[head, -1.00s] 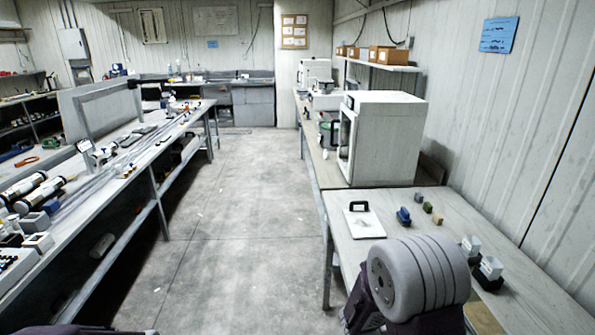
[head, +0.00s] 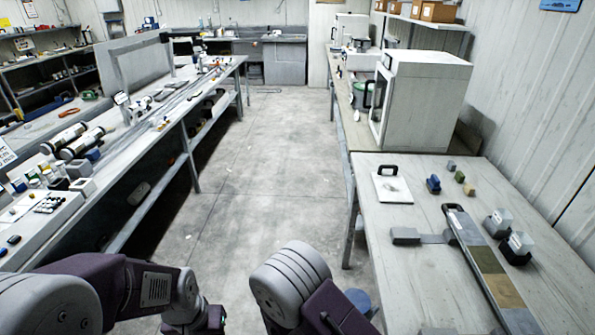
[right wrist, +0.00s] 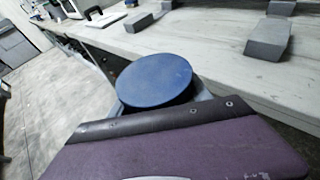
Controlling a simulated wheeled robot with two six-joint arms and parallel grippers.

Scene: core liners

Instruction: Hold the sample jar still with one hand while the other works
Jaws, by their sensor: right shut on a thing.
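The sample jar shows as a round blue lid (right wrist: 154,79) in the right wrist view; its body below the lid is hidden. My right gripper (right wrist: 160,98) is shut on the jar, with grey finger parts on both sides of the lid. In the head view a bit of the blue lid (head: 361,299) shows behind my right arm, in front of the right bench's near left edge. My left arm comes in at the lower left, but its gripper is not in view.
The right bench (head: 400,270) holds a long sectioned core tray (head: 490,275), a grey block (head: 405,236), a white plate with a black handle (head: 393,188) and small blocks. A white oven (head: 430,100) stands behind. The aisle floor (head: 270,180) is clear.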

